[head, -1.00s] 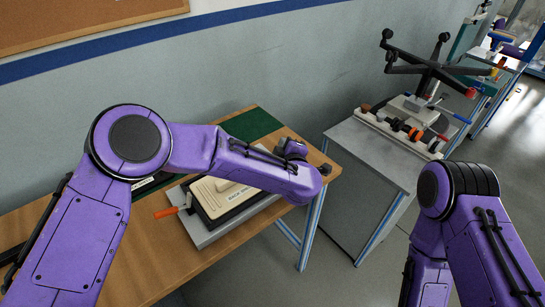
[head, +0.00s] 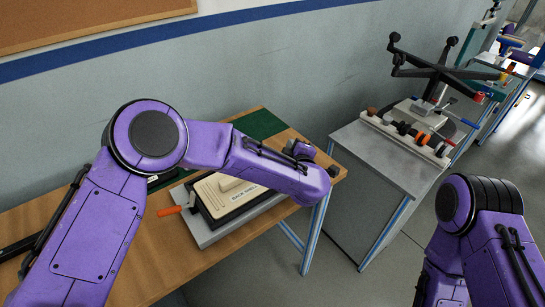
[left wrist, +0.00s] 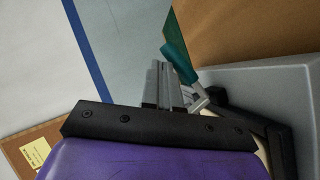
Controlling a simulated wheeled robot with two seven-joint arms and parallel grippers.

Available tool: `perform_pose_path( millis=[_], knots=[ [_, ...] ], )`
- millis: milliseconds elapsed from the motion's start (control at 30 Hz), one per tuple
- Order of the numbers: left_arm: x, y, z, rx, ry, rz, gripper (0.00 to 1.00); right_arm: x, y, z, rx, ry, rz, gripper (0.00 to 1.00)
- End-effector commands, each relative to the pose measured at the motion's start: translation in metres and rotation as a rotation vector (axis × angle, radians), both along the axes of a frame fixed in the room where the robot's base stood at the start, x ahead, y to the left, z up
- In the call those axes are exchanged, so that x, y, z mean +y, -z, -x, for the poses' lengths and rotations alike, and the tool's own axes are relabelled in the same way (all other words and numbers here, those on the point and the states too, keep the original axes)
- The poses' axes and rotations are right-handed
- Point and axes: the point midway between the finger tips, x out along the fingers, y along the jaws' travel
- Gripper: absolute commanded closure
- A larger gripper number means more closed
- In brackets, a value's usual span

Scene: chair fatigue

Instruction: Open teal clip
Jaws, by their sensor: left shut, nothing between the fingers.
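The teal clip's handle (left wrist: 180,62) shows in the left wrist view, standing up from a metal linkage (left wrist: 197,99) at the edge of the grey base plate (left wrist: 275,85). My left gripper (left wrist: 161,70) is shut and empty, with its fingertips just left of the teal handle. I cannot tell whether they touch it. In the head view, my left forearm reaches over the fixture on the wooden table and hides the teal clip. My right arm shows at the lower right of the head view, but its gripper is not visible.
The cream back-shell panel (head: 230,196) lies in a black frame on the wooden table (head: 165,267). An orange-handled clip (head: 170,211) is at its left. A green mat (head: 258,124) lies behind. A grey table (head: 378,155) with a chair base (head: 440,72) stands to the right.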

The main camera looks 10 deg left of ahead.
Motion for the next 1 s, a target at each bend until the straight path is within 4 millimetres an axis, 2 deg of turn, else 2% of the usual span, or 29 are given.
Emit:
perform_pose_path(
  millis=[167, 367, 400, 500, 733, 1000],
  knots=[
    [-0.001, -0.009, 0.001, -0.001, 0.003, 0.000, 1.00, 0.000, -0.008, 0.000, 0.000, 0.000, 0.000, 0.57],
    [0.001, -0.053, 0.012, -0.002, 0.006, -0.002, 1.00, 0.000, -0.048, 0.000, 0.000, 0.000, 0.000, 0.57],
    [-0.005, -0.043, 0.020, -0.004, 0.009, -0.001, 1.00, 0.000, -0.027, 0.000, -0.001, 0.000, 0.001, 0.57],
    [-0.018, -0.054, 0.039, -0.005, 0.010, 0.000, 1.00, 0.000, -0.016, 0.000, 0.000, 0.000, 0.000, 0.57],
    [-0.041, -0.079, 0.072, -0.003, 0.013, 0.001, 1.00, 0.000, -0.004, 0.000, 0.000, 0.000, 0.000, 0.57],
    [-0.047, -0.090, 0.084, 0.000, 0.009, 0.000, 1.00, 0.000, -0.003, 0.000, 0.000, 0.000, 0.000, 0.57]
  ],
)
